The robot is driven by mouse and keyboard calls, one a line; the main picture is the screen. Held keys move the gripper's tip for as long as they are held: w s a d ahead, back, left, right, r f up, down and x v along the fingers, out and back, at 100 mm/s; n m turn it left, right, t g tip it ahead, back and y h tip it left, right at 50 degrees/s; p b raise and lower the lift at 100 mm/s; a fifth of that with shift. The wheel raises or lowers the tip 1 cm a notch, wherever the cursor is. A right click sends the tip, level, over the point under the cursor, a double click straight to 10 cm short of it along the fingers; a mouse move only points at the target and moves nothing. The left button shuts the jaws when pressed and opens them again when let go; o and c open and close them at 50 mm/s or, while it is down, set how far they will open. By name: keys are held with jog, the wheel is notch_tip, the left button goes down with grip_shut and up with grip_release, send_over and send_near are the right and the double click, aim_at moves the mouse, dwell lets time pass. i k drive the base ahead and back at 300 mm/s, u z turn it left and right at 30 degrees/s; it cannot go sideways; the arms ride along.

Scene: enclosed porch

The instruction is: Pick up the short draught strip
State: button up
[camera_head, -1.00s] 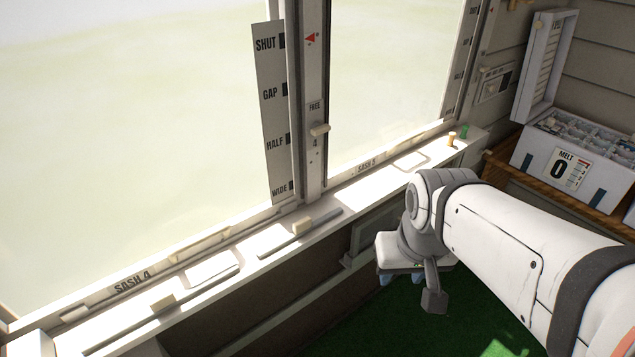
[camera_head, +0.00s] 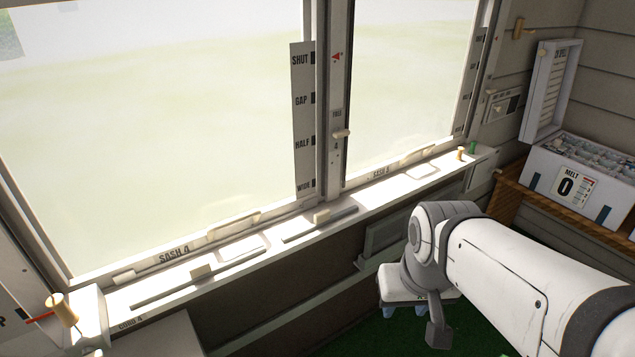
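The short draught strip (camera_head: 340,214) is a thin grey bar with a pale block-shaped grip (camera_head: 321,216) on it. It lies on the white window sill below the post between the two sashes. A longer grey strip (camera_head: 226,276) with a similar pale block lies to its left on the sill, below the SASH 4 label. My gripper (camera_head: 405,311) hangs to the right of and lower than the short strip, out over the green floor and apart from the sill. Its blue fingertips point down and look parted, with nothing seen between them; the wrist partly hides them.
Another wooden peg (camera_head: 62,308) stands at the near left. An open white box (camera_head: 590,170) sits on a wooden shelf at right.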

aim_at(320, 220)
jog(key=i, duration=0.85)
jog(key=z, duration=0.05)
